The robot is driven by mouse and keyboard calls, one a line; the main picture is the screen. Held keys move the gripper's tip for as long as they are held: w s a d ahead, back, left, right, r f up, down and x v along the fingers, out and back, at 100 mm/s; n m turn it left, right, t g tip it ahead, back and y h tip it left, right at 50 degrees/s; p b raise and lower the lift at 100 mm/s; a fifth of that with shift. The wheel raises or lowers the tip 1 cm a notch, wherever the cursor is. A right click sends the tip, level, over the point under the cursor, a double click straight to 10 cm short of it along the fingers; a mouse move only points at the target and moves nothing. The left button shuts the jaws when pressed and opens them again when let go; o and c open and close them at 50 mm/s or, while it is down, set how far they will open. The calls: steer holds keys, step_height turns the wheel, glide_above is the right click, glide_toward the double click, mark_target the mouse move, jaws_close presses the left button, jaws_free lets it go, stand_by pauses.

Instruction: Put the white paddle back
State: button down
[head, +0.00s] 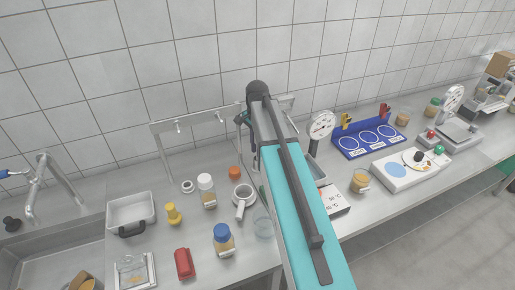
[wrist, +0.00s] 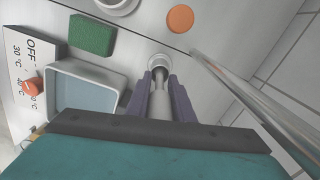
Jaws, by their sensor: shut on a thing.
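My gripper (wrist: 158,80) shows in the wrist view as two dark purple fingers closed on a pale, slim shaft (wrist: 159,104), which I take to be the white paddle. A round grey end with a dark centre shows just beyond the fingertips. The rest of the paddle is hidden. In the head view my arm covers most of the gripper, and the paddle cannot be made out. A metal rail (head: 196,119) with small hooks stands at the back of the counter, left of my arm; its right end passes behind the arm.
Left of my arm stand a blue-capped jar (head: 223,240), white-capped jar (head: 208,190), yellow item (head: 173,214) and red item (head: 184,263). In the wrist view, a grey tray (wrist: 121,99) and green sponge (wrist: 92,34) lie left; a metal bar (wrist: 245,85) runs close on the right.

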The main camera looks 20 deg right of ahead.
steer(key=shift+f, duration=0.1)
steer(key=c, duration=1.5)
jaws_free()
steer(key=shift+c, duration=0.2)
steer(key=shift+r, duration=0.25)
steer(key=shift+r+b, duration=1.5)
steer(key=shift+r, duration=4.35)
